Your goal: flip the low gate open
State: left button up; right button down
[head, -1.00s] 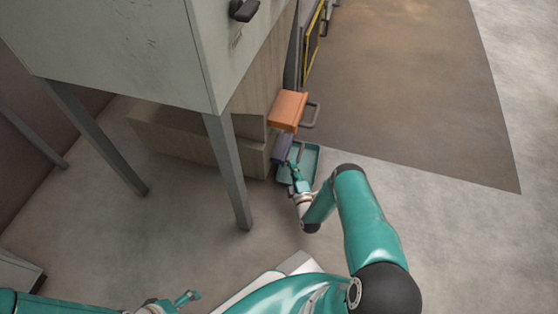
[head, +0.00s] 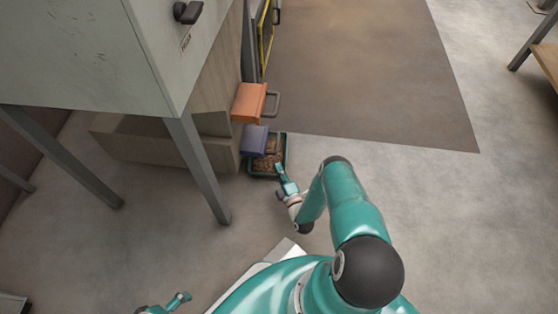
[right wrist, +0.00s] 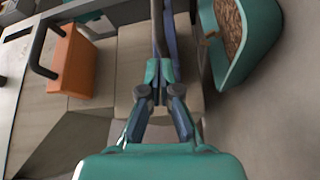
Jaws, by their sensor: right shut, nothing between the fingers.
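The low gate (head: 254,139) is a blue-purple flap under the orange gate, at the foot of the wooden chute. It sticks out over a teal tray (head: 285,160) that holds brown pellets (head: 264,165). In the right wrist view the low gate (right wrist: 172,38) is a narrow blue strip, partly hidden behind my fingers and a dark bar. My right gripper (head: 280,170) is shut and empty, at the tray's near right side, below the gate; its fingertips (right wrist: 161,70) also show in the right wrist view. My left gripper (head: 183,297) is at the bottom left, far from the gate, too small to read.
The orange gate (head: 248,103) with a dark handle sits just above the low gate. A large grey cabinet (head: 90,60) stands on metal legs (head: 197,170) at left. Open floor (head: 430,220) and a brown mat (head: 350,70) lie to the right.

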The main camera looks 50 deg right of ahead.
jog(key=shift+p+v, duration=0.45)
jog(key=shift+v, duration=2)
jog(key=shift+w+a, duration=0.1)
